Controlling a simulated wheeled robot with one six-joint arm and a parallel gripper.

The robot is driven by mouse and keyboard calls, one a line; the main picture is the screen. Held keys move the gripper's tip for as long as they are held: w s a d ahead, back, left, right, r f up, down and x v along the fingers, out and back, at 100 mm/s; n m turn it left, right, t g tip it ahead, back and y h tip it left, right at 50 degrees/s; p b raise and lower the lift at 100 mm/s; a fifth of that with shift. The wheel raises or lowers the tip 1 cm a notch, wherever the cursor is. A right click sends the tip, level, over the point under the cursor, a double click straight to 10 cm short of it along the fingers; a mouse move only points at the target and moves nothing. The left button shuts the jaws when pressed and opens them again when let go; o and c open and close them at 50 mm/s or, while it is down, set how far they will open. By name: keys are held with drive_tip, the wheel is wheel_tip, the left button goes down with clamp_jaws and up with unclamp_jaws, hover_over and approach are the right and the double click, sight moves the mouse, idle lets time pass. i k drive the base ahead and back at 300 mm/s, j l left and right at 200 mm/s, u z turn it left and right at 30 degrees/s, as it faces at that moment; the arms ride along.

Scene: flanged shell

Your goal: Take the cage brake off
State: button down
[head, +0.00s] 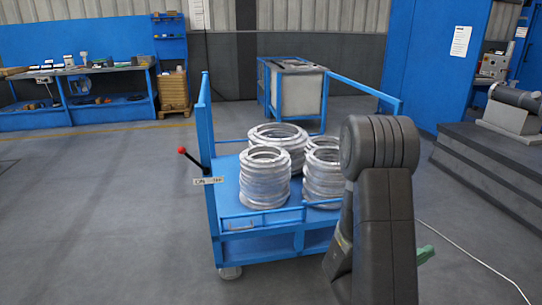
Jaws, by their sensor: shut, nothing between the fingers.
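The cage (228,205) is a blue wheeled cart with raised end frames, standing in the middle of the head view. A lever with a red knob (182,150), which looks like the brake, sticks out from its left side. The lever's dark shaft slants from the knob down to the right, to the cage's left frame. A small white label (208,181) is just below it. My dark arm rises at the lower right, in front of the cage's right part. My gripper is not visible, and the lever is clear of my arm.
Several stacks of silvery rings (265,180) stand on the cage. A grey bin in a blue frame (294,92) is behind it. Dark steps (490,165) are at right, and a cable lies on the floor there. The floor left of the cage is clear.

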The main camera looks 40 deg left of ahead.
sight(181, 150)
drive_tip(key=u, duration=0.35)
drive_tip(key=j+u, duration=0.45)
drive_tip(key=i+j+u, duration=0.15)
drive_tip(key=j+u, duration=0.15)
drive_tip(key=u, duration=0.15)
drive_tip(key=i+j+u, duration=0.2)
drive_tip(key=j+u, duration=0.25)
drive_tip(key=i+j+u, duration=0.1)
drive_tip(key=i+j, duration=0.4)
drive_tip(key=j, duration=0.1)
